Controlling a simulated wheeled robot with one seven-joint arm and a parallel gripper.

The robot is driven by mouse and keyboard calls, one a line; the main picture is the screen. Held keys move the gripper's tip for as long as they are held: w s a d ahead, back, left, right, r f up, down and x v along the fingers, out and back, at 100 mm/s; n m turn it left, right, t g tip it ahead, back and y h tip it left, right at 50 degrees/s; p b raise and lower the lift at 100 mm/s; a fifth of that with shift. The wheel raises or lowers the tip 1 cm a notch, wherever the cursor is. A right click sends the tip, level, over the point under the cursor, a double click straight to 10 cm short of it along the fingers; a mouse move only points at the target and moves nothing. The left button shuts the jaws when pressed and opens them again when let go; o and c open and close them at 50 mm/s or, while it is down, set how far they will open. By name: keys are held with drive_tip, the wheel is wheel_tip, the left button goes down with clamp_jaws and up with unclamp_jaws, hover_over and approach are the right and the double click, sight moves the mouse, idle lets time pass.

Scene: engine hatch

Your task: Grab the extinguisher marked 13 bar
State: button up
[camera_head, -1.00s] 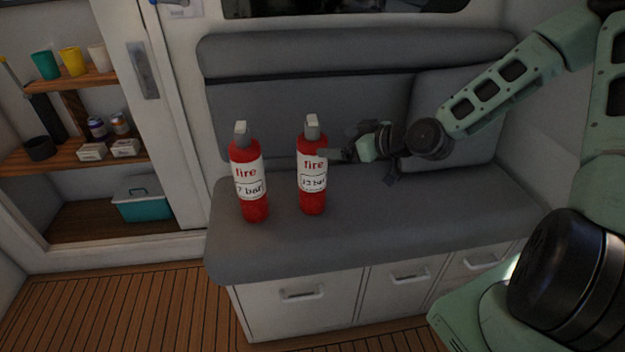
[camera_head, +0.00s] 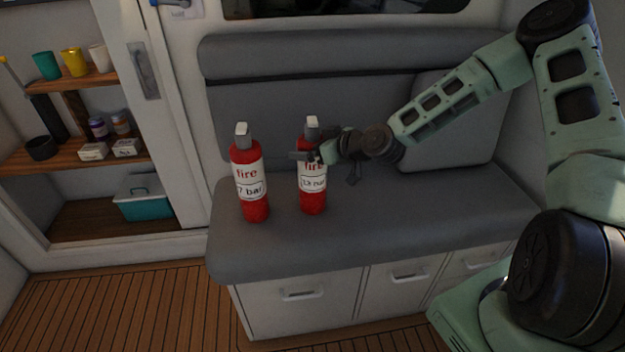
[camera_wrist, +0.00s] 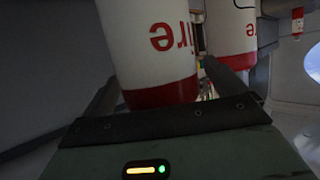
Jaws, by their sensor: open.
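Two red extinguishers with white labels stand upright on the grey bench seat (camera_head: 400,215). The right one (camera_head: 313,200) is marked 13 bar and the left one (camera_head: 255,208) is marked 7 bar. My gripper (camera_head: 304,157) is at the upper part of the 13 bar extinguisher, with a finger across its front. In the wrist view, the near extinguisher (camera_wrist: 150,50) lies between the open fingers of my gripper (camera_wrist: 170,88). The other extinguisher (camera_wrist: 231,30) shows just beyond the right finger. Whether the fingers touch the extinguisher cannot be told.
The 7 bar extinguisher stands close to the left of my fingertips. The backrest (camera_head: 300,110) and a grey cushion (camera_head: 455,120) are behind my arm. Shelves (camera_head: 75,155) with cups and small items are at the left. The front of the seat is clear.

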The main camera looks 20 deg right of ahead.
drive_tip(key=c, duration=1.8)
drive_tip(key=shift+w+r, duration=0.1)
drive_tip(key=shift+r, duration=0.05)
clamp_jaws()
drive_tip(key=shift+r, duration=0.1)
